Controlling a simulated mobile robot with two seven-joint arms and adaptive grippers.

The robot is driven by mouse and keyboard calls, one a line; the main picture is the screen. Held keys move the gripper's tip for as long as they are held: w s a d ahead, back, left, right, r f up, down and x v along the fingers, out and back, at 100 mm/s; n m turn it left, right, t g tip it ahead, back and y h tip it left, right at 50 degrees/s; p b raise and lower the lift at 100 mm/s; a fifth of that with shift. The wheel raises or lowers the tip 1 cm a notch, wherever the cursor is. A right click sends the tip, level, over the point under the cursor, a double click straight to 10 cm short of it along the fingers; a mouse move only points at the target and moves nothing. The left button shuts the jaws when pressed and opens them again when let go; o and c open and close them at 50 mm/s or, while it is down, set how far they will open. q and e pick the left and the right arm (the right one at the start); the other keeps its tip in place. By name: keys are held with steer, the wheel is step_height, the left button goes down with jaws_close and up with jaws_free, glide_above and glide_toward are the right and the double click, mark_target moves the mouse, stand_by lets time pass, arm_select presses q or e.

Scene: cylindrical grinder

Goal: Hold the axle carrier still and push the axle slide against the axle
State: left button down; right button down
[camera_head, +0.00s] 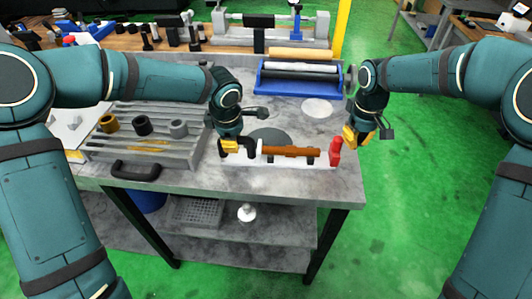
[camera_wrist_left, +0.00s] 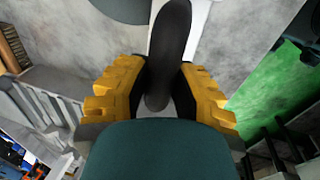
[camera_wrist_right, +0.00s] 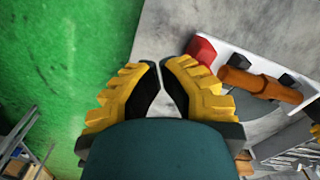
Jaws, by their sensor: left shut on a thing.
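The white axle carrier (camera_head: 280,161) lies near the table's front edge. The orange-brown axle (camera_head: 291,151) lies along it and also shows in the right wrist view (camera_wrist_right: 258,83). The red axle slide (camera_head: 335,152) stands at the carrier's right end, with a small gap to the axle; it also shows in the right wrist view (camera_wrist_right: 201,50). My left gripper (camera_head: 238,146) is shut on the carrier's black handle (camera_wrist_left: 169,50), which stands between its fingers. My right gripper (camera_head: 354,137) is right of the slide, apart from it, with its fingertips nearly together and nothing between them.
A grey rack (camera_head: 185,155) with several rings stands left of the carrier. A blue tray (camera_head: 262,85) with rods lies behind. The grey table (camera_head: 330,185) is clear in front of the carrier, and its right edge lies close under my right gripper.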

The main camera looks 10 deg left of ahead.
arm_select(q)
steer(key=shift+d, duration=0.15)
arm_select(e)
steer(key=shift+a, duration=1.6)
steer(key=shift+d, duration=1.35)
step_height(320, 180, up, 8)
stand_by(0.4)
arm_select(q)
steer(key=c, duration=0.8)
jaws_free()
steer(key=shift+o, duration=0.2)
